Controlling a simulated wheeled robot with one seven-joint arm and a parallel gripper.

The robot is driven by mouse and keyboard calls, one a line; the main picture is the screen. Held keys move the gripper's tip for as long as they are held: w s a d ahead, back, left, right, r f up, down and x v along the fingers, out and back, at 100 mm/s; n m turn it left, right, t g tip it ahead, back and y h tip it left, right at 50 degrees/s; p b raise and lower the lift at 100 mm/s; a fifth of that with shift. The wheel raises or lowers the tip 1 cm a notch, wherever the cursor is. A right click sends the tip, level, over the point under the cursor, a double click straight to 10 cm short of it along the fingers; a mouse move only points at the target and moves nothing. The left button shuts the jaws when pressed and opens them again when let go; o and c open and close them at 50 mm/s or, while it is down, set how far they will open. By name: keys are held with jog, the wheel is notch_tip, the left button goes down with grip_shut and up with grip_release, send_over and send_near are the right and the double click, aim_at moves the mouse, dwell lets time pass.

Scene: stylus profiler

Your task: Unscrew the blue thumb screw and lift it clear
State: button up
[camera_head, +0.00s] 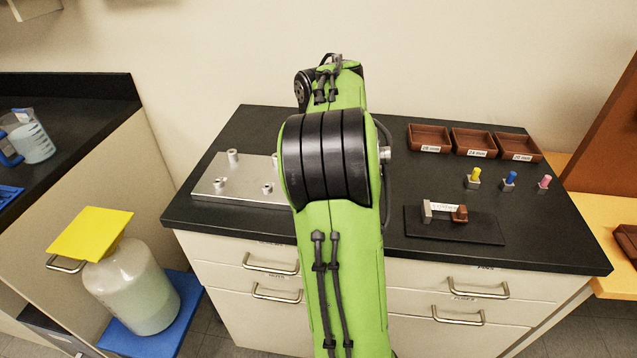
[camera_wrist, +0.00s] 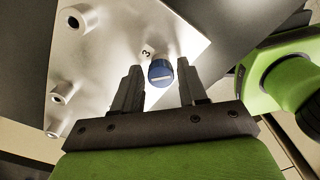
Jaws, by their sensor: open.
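The blue thumb screw (camera_wrist: 161,73) shows in the wrist view, with a pale line across its head, on the silver plate (camera_wrist: 110,55) beside a printed "3". My gripper (camera_wrist: 158,68) is open, with one finger to each side of the screw head and visible gaps between. Whether the fingertips are level with the head I cannot tell. In the head view the silver plate (camera_head: 225,189) lies at the left of the dark bench, and my arm hides the gripper and the screw.
Several raised posts (camera_wrist: 74,18) stand on the plate. On the bench's right are three brown trays (camera_head: 429,137), small yellow (camera_head: 474,176), blue (camera_head: 509,179) and pink (camera_head: 545,182) topped pieces, and a dark mat (camera_head: 470,231) bearing a small fixture (camera_head: 442,208).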

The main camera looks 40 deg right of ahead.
jog(key=shift+m, duration=0.3)
jog(key=m+p, duration=0.1)
jog(key=m, duration=0.1)
jog(key=shift+r+m, duration=0.15)
jog(key=shift+m, duration=0.15)
jog(key=m+p, duration=0.3)
jog(key=m, duration=0.1)
jog(key=shift+r+m, duration=0.15)
jog(key=shift+m, duration=0.95)
jog(key=shift+f, duration=0.35)
